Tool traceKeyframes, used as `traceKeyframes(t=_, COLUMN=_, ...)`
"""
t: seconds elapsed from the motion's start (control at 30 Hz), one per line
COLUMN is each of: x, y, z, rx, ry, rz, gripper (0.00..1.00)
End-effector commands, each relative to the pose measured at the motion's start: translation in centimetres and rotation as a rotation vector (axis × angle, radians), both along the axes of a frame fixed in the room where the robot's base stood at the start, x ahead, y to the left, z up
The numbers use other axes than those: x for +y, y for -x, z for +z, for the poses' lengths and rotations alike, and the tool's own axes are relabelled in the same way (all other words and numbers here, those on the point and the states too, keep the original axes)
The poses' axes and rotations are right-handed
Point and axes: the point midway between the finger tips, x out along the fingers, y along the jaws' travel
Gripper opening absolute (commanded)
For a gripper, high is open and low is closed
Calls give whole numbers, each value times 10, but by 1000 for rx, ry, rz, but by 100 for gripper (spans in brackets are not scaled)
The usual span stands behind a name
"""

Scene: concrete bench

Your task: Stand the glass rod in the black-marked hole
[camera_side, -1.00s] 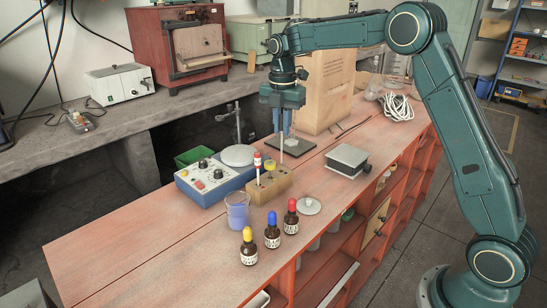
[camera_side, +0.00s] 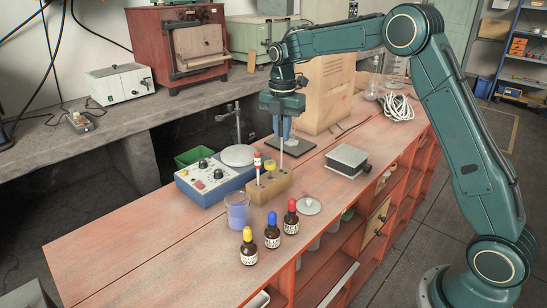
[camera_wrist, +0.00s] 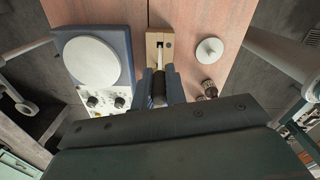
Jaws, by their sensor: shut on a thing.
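My gripper (camera_side: 282,136) points straight down above the right end of a wooden block (camera_side: 275,186) and is shut on the thin glass rod (camera_side: 281,152). The rod hangs upright from the fingers, its lower end at the block's top. In the wrist view the rod (camera_wrist: 160,66) runs pale from a dark part between the fingers (camera_wrist: 159,88) toward the block (camera_wrist: 152,40). A dark mark (camera_wrist: 161,43) shows by the rod's far end. I cannot tell whether the tip is inside the hole. The gripper hides the block's near part in the wrist view.
A red-and-white tube (camera_side: 257,168) and a yellow-topped piece (camera_side: 269,165) stand at the block. A blue stirrer box (camera_side: 207,188) is left of it, a beaker (camera_side: 237,212) and several dropper bottles (camera_side: 272,238) in front. A grey box (camera_side: 347,161) stands right.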

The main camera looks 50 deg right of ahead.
Motion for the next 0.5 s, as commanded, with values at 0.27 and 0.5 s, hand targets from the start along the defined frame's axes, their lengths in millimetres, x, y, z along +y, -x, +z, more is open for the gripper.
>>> traceKeyframes(t=0.27, x=0, y=0, z=-4, rx=1, ry=0, rz=0, gripper=0)
traceKeyframes(t=0.5, x=0, y=0, z=-8, rx=0, ry=0, rz=0, gripper=0)
